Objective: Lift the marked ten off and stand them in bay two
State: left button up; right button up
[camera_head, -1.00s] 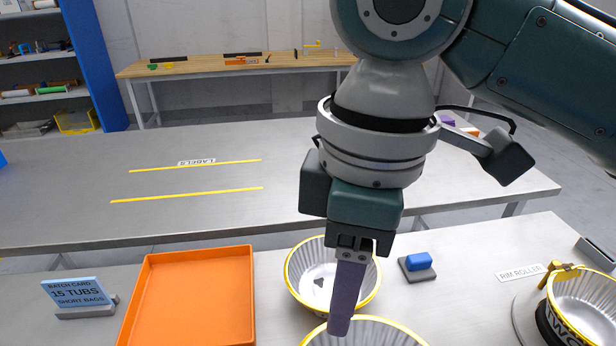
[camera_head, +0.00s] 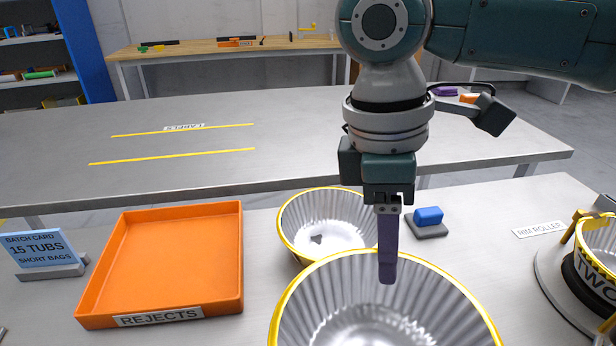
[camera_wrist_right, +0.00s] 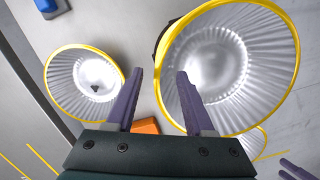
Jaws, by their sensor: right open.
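A silver fluted tub with a yellow rim (camera_head: 345,318) stands nearest in the head view, its rim high. Behind it a similar tub (camera_head: 300,228) has a dark triangle mark on its inside floor. In the right wrist view the near tub (camera_wrist_right: 255,45) is at right and the marked tub (camera_wrist_right: 62,90) at left. My right gripper (camera_head: 387,280) is open, pointing down. In the wrist view one finger overlaps the near tub's opening and the other is over the gap between tubs; contact cannot be told. Purple fingertips (camera_wrist_right: 292,172), seemingly my left gripper's, show at the wrist view's lower right corner.
An orange REJECTS tray (camera_head: 165,262) and a batch card (camera_head: 40,250) stand at left. A blue block on a grey pad (camera_head: 428,216) lies behind. The rim roller (camera_head: 560,285), with a yellow-rimmed tub labelled TWO, is at far right. The back table is mostly clear.

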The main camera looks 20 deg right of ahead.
notch_tip(320, 180, down, 2)
jog(key=shift+s+d+f, duration=0.1)
jog(key=shift+d+f, duration=0.05)
jog(key=shift+f, duration=0.1)
grip_shut()
dwell(0.3)
dwell(1.0)
